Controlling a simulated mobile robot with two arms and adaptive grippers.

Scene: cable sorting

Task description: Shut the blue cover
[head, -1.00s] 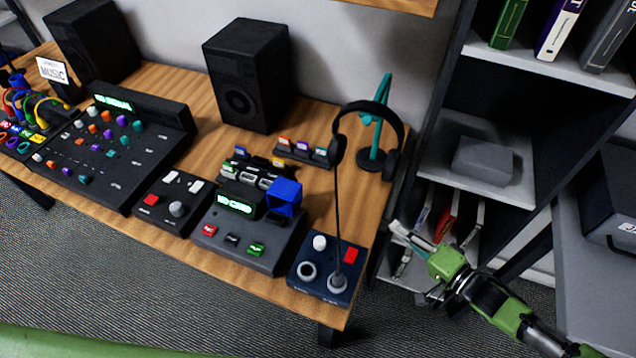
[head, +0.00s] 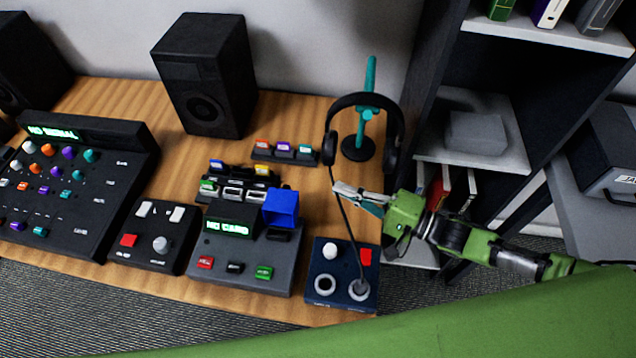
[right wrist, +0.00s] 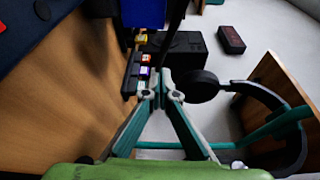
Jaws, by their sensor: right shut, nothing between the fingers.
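The blue cover (head: 281,207) stands raised at the back right of the grey device with the "NO CARD" screen (head: 240,262). It also shows at the top of the right wrist view (right wrist: 143,12), cut off by the frame edge. My right gripper (head: 337,188) is shut and empty, above the desk to the right of the blue cover and apart from it. Its closed fingertips (right wrist: 166,78) point toward the card racks in the right wrist view. My left gripper is not in view.
A card rack (head: 285,152) and a speaker (head: 205,80) stand farther back. A shelf unit (head: 465,95) borders the desk on the right.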

